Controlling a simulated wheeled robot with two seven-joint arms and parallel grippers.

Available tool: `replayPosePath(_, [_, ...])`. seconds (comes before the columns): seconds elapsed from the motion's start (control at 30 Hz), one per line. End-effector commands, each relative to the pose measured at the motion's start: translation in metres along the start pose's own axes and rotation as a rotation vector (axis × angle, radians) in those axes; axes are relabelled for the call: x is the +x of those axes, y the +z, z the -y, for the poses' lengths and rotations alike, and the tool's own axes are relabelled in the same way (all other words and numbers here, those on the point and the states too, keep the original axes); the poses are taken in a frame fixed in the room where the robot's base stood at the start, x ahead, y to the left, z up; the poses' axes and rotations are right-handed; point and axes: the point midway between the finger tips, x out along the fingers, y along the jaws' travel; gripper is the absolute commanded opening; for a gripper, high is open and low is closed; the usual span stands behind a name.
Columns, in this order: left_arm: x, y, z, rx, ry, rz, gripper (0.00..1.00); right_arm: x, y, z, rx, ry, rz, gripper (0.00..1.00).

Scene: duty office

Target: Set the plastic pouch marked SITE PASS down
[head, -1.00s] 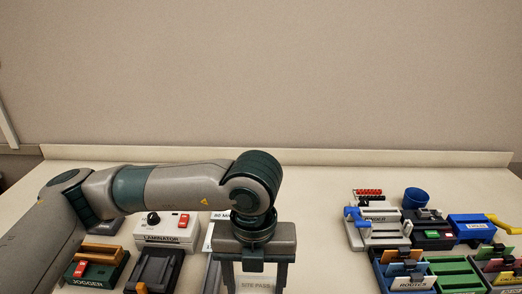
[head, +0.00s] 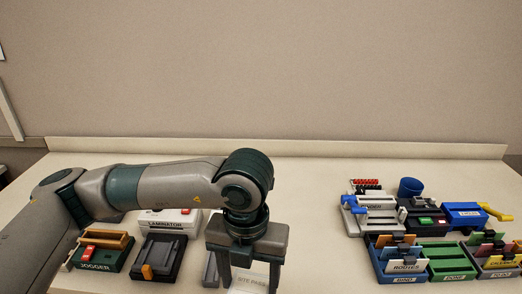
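The plastic pouch marked SITE PASS (head: 251,281) is a pale, see-through sheet at the bottom edge of the head view. My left gripper (head: 248,279) points down with one finger at each side of the pouch. The fingers stand apart with the pouch spanning between them, and it appears held there. The lower part of the pouch and the fingertips are cut off by the picture edge, so I cannot see whether the pouch touches the table. My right gripper is out of view.
The laminator (head: 166,226), jogger (head: 96,266) and a dark device (head: 158,262) stand left of the gripper on the cream table (head: 330,230). The table between is clear.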

Motion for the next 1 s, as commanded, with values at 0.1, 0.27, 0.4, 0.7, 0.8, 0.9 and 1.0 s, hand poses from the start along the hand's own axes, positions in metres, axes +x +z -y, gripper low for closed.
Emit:
replayPosePath(0.1, [0.002, 0.001, -0.005, 0.075, -0.001, 0.000, 0.41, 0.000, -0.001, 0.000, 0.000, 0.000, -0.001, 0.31])
replayPosePath(0.27, [0.005, 0.002, -0.015, 0.222, -0.003, -0.001, 0.41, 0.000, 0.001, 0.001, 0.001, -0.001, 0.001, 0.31])
replayPosePath(0.4, [0.009, 0.003, -0.026, 0.401, -0.005, -0.001, 0.41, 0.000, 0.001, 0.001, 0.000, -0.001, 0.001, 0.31])
replayPosePath(0.7, [0.017, 0.004, -0.051, 0.799, -0.009, 0.000, 0.41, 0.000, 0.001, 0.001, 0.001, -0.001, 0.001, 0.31])
replayPosePath(0.8, [0.020, 0.004, -0.060, 0.931, -0.010, 0.002, 0.41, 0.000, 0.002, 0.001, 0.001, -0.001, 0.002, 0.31])
replayPosePath(0.9, [0.023, 0.004, -0.068, 1.064, -0.010, 0.003, 0.41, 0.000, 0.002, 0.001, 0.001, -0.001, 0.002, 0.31])
replayPosePath(1.0, [0.025, 0.003, -0.076, 1.197, -0.010, 0.004, 0.41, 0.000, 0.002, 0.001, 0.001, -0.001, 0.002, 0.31])
